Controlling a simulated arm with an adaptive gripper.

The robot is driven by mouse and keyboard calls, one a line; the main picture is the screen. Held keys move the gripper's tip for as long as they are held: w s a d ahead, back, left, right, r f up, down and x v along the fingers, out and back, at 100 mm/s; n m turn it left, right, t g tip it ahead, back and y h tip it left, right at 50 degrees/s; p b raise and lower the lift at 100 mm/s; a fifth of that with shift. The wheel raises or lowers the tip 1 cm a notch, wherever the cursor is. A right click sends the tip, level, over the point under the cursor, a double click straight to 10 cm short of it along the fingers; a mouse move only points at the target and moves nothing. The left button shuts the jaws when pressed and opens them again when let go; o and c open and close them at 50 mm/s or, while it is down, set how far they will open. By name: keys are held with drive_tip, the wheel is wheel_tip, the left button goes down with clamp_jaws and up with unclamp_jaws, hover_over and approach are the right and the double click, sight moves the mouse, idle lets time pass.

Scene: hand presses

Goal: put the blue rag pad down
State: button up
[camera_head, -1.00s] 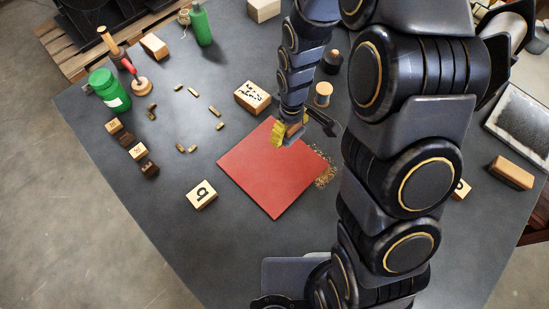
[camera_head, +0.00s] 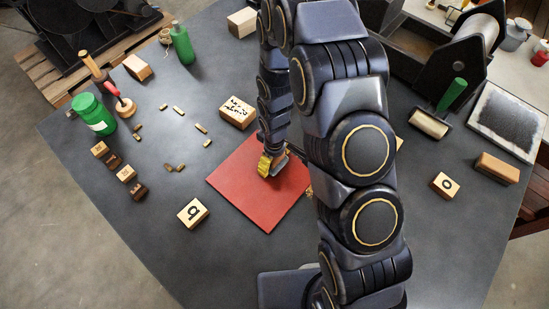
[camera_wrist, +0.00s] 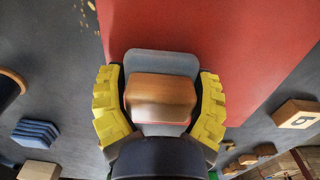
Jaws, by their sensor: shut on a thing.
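My gripper (camera_head: 268,165) is over the red mat (camera_head: 250,205), near its far edge. In the wrist view its two yellow fingers (camera_wrist: 158,100) are closed on the sides of a blue-grey pad (camera_wrist: 160,62) with a brown wooden block (camera_wrist: 160,97) on top. I take this for the blue rag pad. In the head view the pad is mostly hidden by the gripper.
A folded blue stack (camera_wrist: 36,132) lies apart at left in the wrist view. Letter blocks (camera_head: 193,213) and a green jar (camera_head: 94,114) stand left of the mat. A roller (camera_head: 438,112) lies at right. The table front left is clear.

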drive_tip(key=o, duration=1.1)
drive_tip(key=shift+f, duration=0.1)
wheel_tip(320, 180, up, 12)
drive_tip(key=shift+f, duration=0.25)
drive_tip(key=shift+s+d+r, duration=0.1)
drive_tip(key=shift+r, duration=0.45)
drive_tip(key=s+d+r+m, duration=0.2)
drive_tip(key=s+r+m, duration=0.1)
drive_tip(key=s+r, duration=0.2)
drive_tip(key=s+d+r+m+g, duration=0.1)
drive_tip(key=s+d+r+m, duration=0.1)
drive_tip(key=s+r, duration=0.4)
drive_tip(key=s+d+r+m, duration=0.3)
drive_tip(key=s+r, duration=0.3)
drive_tip(key=s, duration=0.4)
drive_tip(key=shift+s+r+m+g, duration=0.1)
drive_tip(key=shift+s+m+g, duration=0.15)
drive_tip(key=shift+m, duration=0.35)
